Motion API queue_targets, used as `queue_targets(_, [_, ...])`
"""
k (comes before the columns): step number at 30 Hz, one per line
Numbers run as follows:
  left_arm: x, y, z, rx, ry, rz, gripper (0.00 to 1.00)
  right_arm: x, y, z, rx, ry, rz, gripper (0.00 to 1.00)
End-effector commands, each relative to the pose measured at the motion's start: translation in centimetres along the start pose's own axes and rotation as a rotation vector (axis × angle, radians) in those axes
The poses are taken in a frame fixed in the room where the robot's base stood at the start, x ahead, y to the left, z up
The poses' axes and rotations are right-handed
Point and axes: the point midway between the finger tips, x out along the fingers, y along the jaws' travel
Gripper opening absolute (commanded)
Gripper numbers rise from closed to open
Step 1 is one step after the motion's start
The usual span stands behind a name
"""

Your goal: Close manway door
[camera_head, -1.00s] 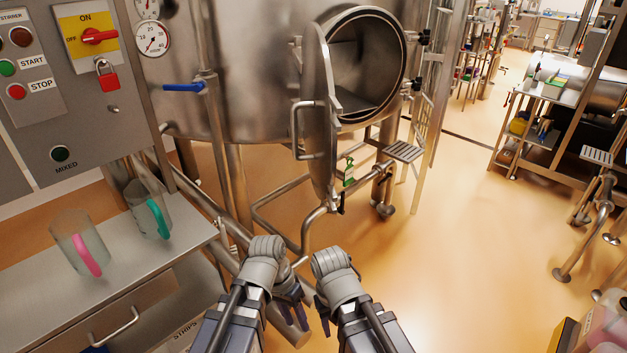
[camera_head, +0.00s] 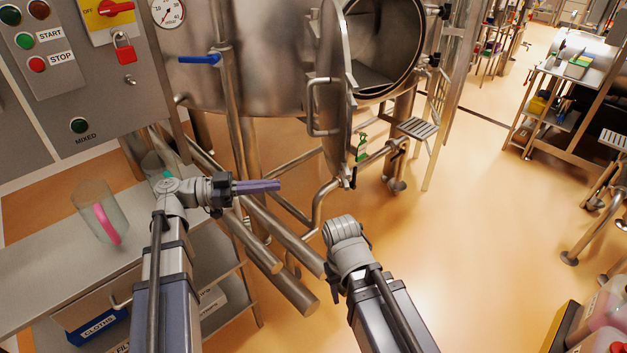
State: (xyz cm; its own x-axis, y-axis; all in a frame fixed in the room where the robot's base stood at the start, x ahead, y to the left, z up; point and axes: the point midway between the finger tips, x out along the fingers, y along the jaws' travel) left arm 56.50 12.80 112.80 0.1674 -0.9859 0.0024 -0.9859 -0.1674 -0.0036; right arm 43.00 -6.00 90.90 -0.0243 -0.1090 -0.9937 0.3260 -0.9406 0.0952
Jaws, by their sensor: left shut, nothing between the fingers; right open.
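The manway door (camera_head: 338,110) stands swung open, seen nearly edge-on, at the left side of the round manway opening (camera_head: 385,45) in the steel vessel (camera_head: 270,60). A bar handle (camera_head: 312,108) sits on the door's left face. My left gripper (camera_head: 276,187) is shut and empty, pointing right, below and left of the door and apart from it. My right gripper (camera_head: 335,297) is low in the middle, below the door. Its fingers point down and are mostly hidden behind its wrist.
A steel bench (camera_head: 60,265) with a pink-handled jug (camera_head: 103,222) stands at the left, under the control panel (camera_head: 75,75). Pipes (camera_head: 285,235) run below the vessel. A small step (camera_head: 418,129) stands right of the door.

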Motion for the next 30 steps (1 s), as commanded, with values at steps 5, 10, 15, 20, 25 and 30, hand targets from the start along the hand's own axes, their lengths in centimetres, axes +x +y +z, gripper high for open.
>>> queue_targets(5, [2.4, 0.2, 0.0, -0.002, -0.001, 0.004, 0.00, 0.0, 0.0, 0.0, 0.000, 0.000, 0.000, 0.50])
queue_targets(10, [6.0, 0.2, 0.1, -0.003, -0.002, 0.006, 0.00, 0.0, 0.0, 0.0, 0.000, 0.000, 0.000, 0.50])
queue_targets(15, [9.3, 0.1, 0.1, -0.003, -0.002, 0.005, 0.00, 0.0, 0.0, 0.0, 0.000, 0.000, 0.000, 0.50])
queue_targets(20, [11.8, 0.1, 0.1, -0.004, -0.002, 0.004, 0.00, 0.0, 0.0, 0.0, 0.000, 0.000, 0.000, 0.50])
queue_targets(25, [13.3, 0.1, 0.1, -0.004, -0.002, 0.002, 0.00, 0.0, 0.0, 0.0, 0.000, 0.000, 0.000, 0.50])
queue_targets(30, [13.8, 0.1, 0.1, -0.004, -0.002, 0.002, 0.00, 0.0, 0.0, 0.0, 0.000, 0.000, 0.000, 0.50])
